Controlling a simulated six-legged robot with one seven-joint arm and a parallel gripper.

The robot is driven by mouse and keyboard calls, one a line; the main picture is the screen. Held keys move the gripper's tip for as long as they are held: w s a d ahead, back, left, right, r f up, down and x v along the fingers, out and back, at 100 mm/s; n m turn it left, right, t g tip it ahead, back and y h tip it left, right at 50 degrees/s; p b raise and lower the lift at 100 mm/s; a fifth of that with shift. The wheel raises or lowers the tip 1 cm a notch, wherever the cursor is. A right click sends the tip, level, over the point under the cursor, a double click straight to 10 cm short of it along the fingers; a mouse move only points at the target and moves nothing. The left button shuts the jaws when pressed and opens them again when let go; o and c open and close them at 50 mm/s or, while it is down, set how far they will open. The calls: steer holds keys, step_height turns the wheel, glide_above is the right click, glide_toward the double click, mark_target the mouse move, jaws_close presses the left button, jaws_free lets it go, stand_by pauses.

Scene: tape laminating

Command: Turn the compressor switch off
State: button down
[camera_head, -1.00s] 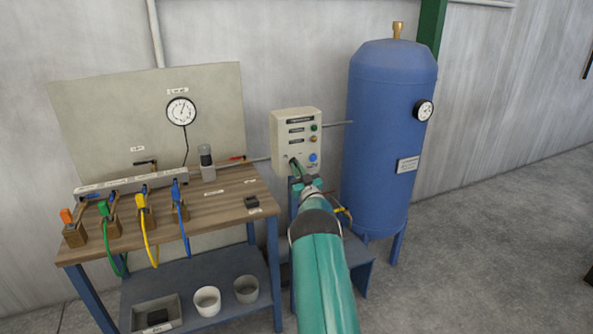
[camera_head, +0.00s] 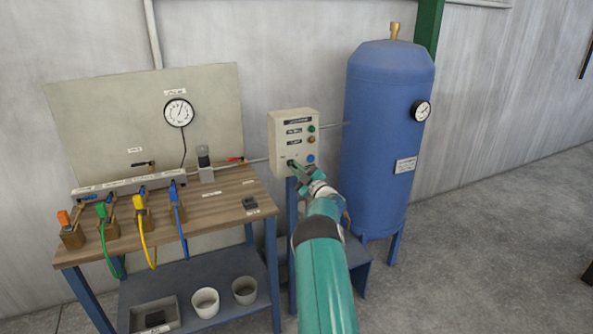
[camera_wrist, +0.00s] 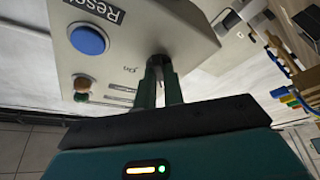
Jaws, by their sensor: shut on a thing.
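The compressor control box (camera_head: 291,128) is a beige panel on a blue post, left of the blue tank. It has a green button, an amber button and a blue button (camera_head: 311,158) on its right side. My gripper (camera_head: 296,166) is at the lower left of the panel face. In the wrist view my gripper (camera_wrist: 162,70) has its fingers close together at the panel, shut on the switch, which the fingers mostly hide. The blue Reset button (camera_wrist: 88,39) is beside the fingers, apart from them. An "on" label shows near the fingertips.
The blue tank (camera_head: 385,140) with a gauge stands right of the box. A wooden workbench (camera_head: 215,205) with valves and colored hoses stands to the left. A pipe runs from the bench to the box. Grey floor is clear at right.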

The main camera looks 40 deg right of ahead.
stand_by(0.5)
steer(key=c, duration=1.5)
jaws_free()
steer(key=shift+s, duration=0.1)
steer(key=v, duration=1.3)
steer(key=shift+s, duration=0.35)
